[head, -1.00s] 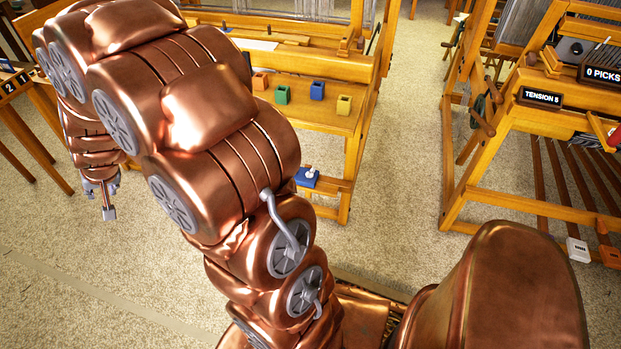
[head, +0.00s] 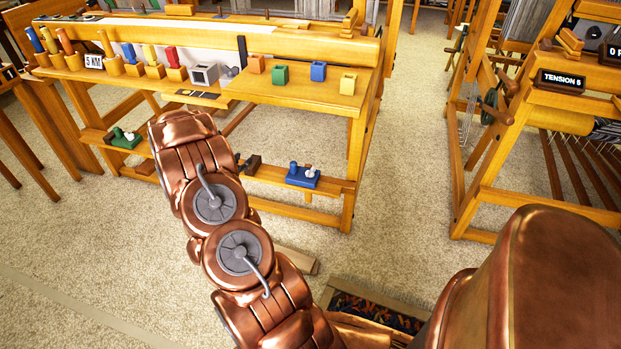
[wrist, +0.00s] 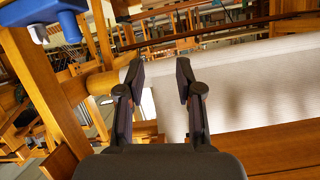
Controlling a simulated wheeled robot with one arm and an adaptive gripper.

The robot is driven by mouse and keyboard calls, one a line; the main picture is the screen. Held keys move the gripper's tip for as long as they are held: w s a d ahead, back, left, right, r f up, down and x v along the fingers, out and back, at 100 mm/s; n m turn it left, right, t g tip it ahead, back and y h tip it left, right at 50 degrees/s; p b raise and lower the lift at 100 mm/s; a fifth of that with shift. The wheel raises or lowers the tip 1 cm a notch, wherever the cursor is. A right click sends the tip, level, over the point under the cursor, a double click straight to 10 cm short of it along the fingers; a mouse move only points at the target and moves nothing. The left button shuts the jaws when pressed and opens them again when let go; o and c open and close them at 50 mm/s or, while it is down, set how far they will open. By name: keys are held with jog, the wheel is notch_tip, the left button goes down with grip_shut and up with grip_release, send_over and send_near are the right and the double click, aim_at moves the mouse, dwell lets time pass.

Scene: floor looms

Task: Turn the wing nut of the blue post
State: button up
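The blue post (head: 293,168) stands on a blue base on the low front rail of the loom, with a pale wing nut (head: 309,171) to its right. In the wrist view a blue base (wrist: 40,12) with a pale nut (wrist: 71,27) shows at the top left corner, cut by the frame edge. My gripper (wrist: 160,72) is open and empty in the wrist view, apart from the blue base and to its right. In the head view my arm hides the gripper.
A green base (head: 122,138) and a dark block (head: 250,163) sit on the same low rail. Colored cups, including a green one (head: 280,75), stand on the shelf above. Carpet (head: 400,190) lies open to the right. Pale cloth (wrist: 245,85) fills the wrist view's right side.

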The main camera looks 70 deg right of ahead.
jog(key=s+d+f+m+g+h+b, duration=0.1)
jog(key=s+d+f+g+h+b, duration=0.2)
jog(key=s+f, duration=0.4)
jog(key=m+g+b, duration=0.1)
jog(key=m+g, duration=0.1)
jog(key=g, duration=0.2)
send_near(306, 174)
jog(key=x, duration=0.5)
jog(key=shift+b+x, duration=1.05)
jog(key=shift+x, duration=2.85)
jog(key=shift+r, duration=0.1)
grip_shut()
